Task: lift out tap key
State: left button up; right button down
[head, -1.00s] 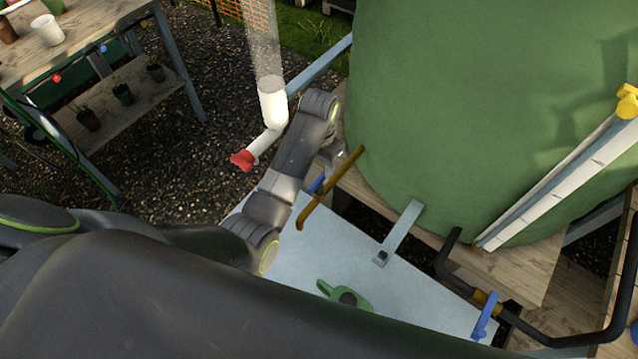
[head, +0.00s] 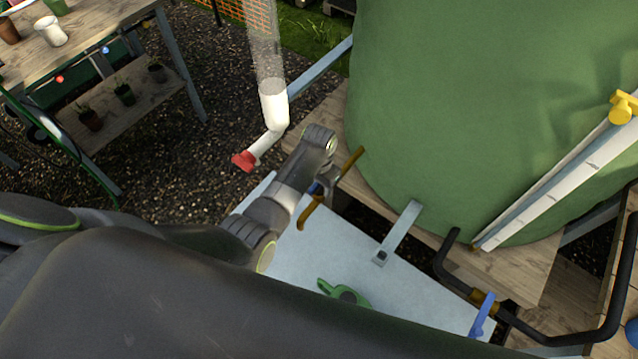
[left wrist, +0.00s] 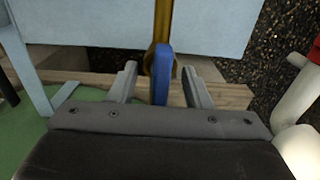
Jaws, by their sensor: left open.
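A blue upright piece, which looks like the tap key, stands at a brass tap (head: 308,216) in the head view. Most of it is hidden there by my left wrist. In the left wrist view the blue piece (left wrist: 161,78) stands between the two fingers, with the brass part (left wrist: 162,25) behind it. My left gripper (left wrist: 160,73) is open and straddles the blue piece, with a gap showing on both sides. In the head view my left gripper (head: 320,184) is at the tap, partly hidden. My right gripper is not in view.
A big green tank (head: 450,110) stands on a wooden stand close to the tap. A pale blue panel (head: 330,250) lies below, with a green fitting (head: 345,293). A white pipe with a red end (head: 244,160) is left of my wrist. Another blue lever (head: 482,315) is at right.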

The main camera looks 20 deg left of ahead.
pick_arm(q)
jog(key=shift+c, duration=0.4)
grip_shut()
jog(key=shift+r, duration=0.1)
